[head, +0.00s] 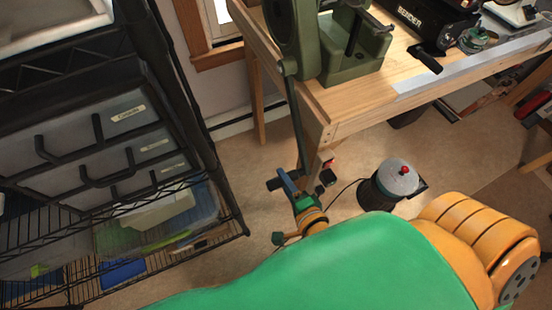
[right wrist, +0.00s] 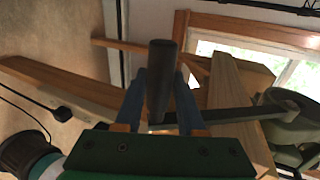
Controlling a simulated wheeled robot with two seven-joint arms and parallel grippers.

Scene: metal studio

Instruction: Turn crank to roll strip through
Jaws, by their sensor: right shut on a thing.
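The green cast machine (head: 345,75) stands on the left end of the wooden bench. Its long dark crank arm (head: 293,115) hangs down past the bench's corner, and in the right wrist view the crank arm (right wrist: 225,116) runs right toward the green machine (right wrist: 295,118). My right gripper (head: 290,185) is below the bench corner. In the right wrist view its blue fingers (right wrist: 163,100) are shut on the dark cylindrical crank handle (right wrist: 162,70). I cannot make out a strip in the machine's rollers. My left gripper is not in view.
The wooden bench (head: 345,103) has a black bender (head: 430,20) and a pale flat strip (head: 470,68) along its front. A round grey-topped canister (head: 398,177) stands on the floor right of my gripper. A wire shelf with drawers (head: 115,130) stands at left.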

